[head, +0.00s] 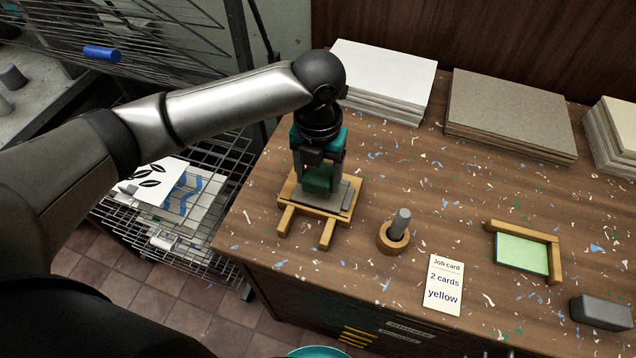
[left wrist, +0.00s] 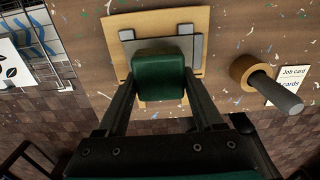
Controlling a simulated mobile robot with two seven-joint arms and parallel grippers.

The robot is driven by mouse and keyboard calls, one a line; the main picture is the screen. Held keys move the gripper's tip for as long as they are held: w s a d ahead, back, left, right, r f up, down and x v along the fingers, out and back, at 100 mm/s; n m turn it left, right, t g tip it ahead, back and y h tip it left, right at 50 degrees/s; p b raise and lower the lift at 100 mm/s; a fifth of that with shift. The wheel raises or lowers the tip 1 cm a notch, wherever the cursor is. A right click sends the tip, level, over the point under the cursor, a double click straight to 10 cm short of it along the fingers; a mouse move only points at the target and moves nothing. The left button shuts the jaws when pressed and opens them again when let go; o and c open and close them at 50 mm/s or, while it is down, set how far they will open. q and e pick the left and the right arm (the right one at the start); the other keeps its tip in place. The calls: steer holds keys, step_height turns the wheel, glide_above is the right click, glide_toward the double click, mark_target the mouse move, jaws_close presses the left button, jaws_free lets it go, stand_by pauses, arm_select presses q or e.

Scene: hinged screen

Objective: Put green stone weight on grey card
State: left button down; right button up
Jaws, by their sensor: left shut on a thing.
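My left gripper (head: 318,178) is shut on the green stone weight (head: 317,181), a dark green rounded block. The weight also shows between the fingers in the left wrist view (left wrist: 158,76). It is over a grey flat piece, seemingly the grey card (head: 338,196), on a small wooden stand (head: 315,208) at the left of the bench. The grey piece also shows beyond the weight in the left wrist view (left wrist: 187,47). The weight hides part of it, and I cannot tell whether they touch. My right gripper is not in view.
A wooden ring with a grey peg (head: 398,228), a job card reading "2 cards yellow" (head: 443,285), a green card in a wooden corner (head: 522,252) and a grey block (head: 601,312) are to the right. Board stacks (head: 512,115) line the back. A wire rack (head: 200,205) is left.

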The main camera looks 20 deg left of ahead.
mark_target(318, 176)
arm_select(q)
steer(key=shift+f, duration=1.3)
steer(key=shift+f, duration=0.1)
steer(key=shift+c, duration=0.2)
jaws_free()
step_height(318, 176, up, 12)
steer(key=shift+r+p, duration=0.15)
steer(key=shift+p, duration=0.65)
steer(key=shift+s, duration=0.1)
